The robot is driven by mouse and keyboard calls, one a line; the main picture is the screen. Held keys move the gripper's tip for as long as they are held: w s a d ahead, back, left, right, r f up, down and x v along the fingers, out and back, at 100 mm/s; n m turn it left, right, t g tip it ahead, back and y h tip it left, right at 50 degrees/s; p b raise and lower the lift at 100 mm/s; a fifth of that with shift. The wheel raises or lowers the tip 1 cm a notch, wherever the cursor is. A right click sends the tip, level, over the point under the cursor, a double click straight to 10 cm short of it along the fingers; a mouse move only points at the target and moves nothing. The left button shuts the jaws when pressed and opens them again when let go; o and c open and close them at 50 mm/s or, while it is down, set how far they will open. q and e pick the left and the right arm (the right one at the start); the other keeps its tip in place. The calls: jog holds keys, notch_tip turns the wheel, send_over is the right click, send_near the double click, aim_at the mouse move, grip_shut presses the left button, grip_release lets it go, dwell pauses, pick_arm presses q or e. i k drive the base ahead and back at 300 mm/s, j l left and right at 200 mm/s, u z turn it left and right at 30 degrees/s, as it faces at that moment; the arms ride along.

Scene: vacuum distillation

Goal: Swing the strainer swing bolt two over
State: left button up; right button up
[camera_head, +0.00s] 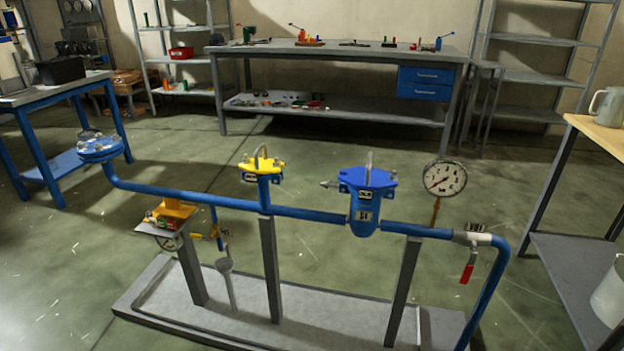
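The blue strainer-like vessel (364,212) sits in the blue pipe run right of centre. It has a flat blue lid (370,178) with a grey upright handle loop (369,162). A small metallic bolt (328,184) sticks out sideways from the left of its rim. Other bolts around the lid are too small to tell apart, and the far side is hidden. Neither of my grippers is in view.
A pressure gauge (444,178) stands right of the vessel. A red-handled valve (468,268) hangs on the pipe's right end. Grey posts rise from a low plinth (240,315). A wooden-topped cart (601,135) is at right, a workbench (340,52) behind. Open floor lies between.

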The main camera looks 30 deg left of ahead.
aim_at(333, 185)
jog(key=j, duration=1.85)
jog(key=i+z, duration=0.05)
